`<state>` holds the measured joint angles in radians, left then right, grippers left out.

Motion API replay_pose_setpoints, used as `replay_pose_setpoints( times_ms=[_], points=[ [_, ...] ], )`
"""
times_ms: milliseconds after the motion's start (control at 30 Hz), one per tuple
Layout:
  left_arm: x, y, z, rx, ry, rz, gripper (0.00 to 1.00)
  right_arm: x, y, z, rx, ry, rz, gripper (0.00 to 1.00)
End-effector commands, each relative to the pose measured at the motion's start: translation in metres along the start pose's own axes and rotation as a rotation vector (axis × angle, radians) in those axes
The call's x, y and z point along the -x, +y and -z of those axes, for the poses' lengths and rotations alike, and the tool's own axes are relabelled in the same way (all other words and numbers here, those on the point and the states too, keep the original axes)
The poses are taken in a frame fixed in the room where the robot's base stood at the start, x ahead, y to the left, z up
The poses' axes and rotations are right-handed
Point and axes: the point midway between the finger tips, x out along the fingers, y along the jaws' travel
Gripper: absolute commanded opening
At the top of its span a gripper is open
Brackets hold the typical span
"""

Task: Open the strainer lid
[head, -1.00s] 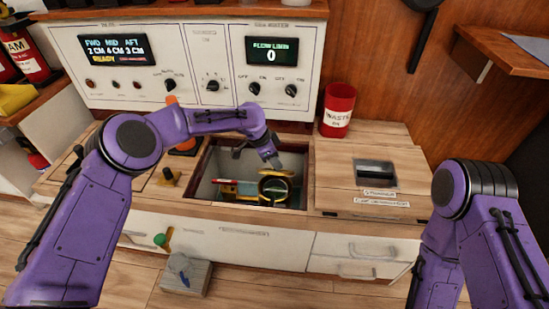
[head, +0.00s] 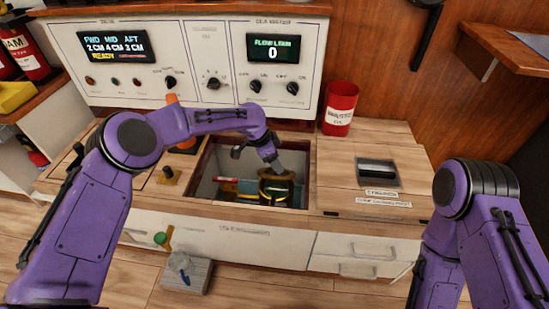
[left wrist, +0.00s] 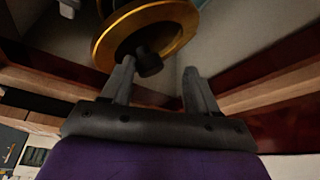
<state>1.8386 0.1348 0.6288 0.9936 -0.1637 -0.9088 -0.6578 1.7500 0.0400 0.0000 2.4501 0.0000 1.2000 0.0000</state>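The strainer (head: 277,190) is a dark round body with a gold rim, down in the open well of the counter. In the left wrist view its gold-rimmed lid (left wrist: 150,25) fills the top, with a dark knob (left wrist: 148,62) standing out from it. My left gripper (head: 276,165) reaches down into the well at the strainer's top. Its two fingers (left wrist: 158,82) are apart, with the knob showing between them, nearer the left finger. I see no clear grip on it. My right arm shows at the right edge, but its gripper is out of view.
The well's walls and wooden rim (head: 310,180) stand close around the left gripper. A red waste can (head: 339,108) stands behind, to the right. A control panel (head: 200,62) is at the back. A recessed tray (head: 377,172) and labels lie on the counter right of the well.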

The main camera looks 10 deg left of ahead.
Motion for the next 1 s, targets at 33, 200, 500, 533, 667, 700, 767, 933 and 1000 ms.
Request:
replay_pose_setpoints(
  times_ms=[33,200,500,533,667,700,767,933,1000],
  points=[
    [0.011,-0.002,0.000,0.000,-0.002,0.005,0.56,0.005,0.001,0.002,0.000,0.000,0.000,0.43],
    [0.057,-0.003,0.000,0.001,0.000,0.009,0.56,0.020,0.002,0.008,0.000,0.000,0.000,0.43],
    [0.104,-0.001,0.000,-0.001,0.001,0.007,0.56,0.032,0.003,0.013,0.000,0.000,0.000,0.43],
    [0.105,-0.001,0.000,-0.001,0.001,0.008,0.56,0.032,0.003,0.013,0.000,0.000,0.000,0.43],
    [0.106,-0.001,-0.001,-0.002,0.001,0.007,0.56,0.031,0.003,0.013,0.000,0.000,0.000,0.43],
    [0.106,-0.001,0.000,-0.002,0.001,0.007,0.56,0.031,0.003,0.013,0.000,0.000,0.000,0.43],
    [0.106,-0.001,0.000,-0.002,0.001,0.007,0.56,0.031,0.003,0.013,0.000,0.000,0.000,0.43],
    [0.111,0.001,0.002,0.000,-0.001,0.001,0.56,0.040,0.004,0.017,0.000,0.000,0.000,0.43],
    [0.116,0.005,0.005,-0.001,-0.004,-0.012,0.56,0.051,0.005,0.021,0.000,0.000,0.000,0.43]
  ],
)
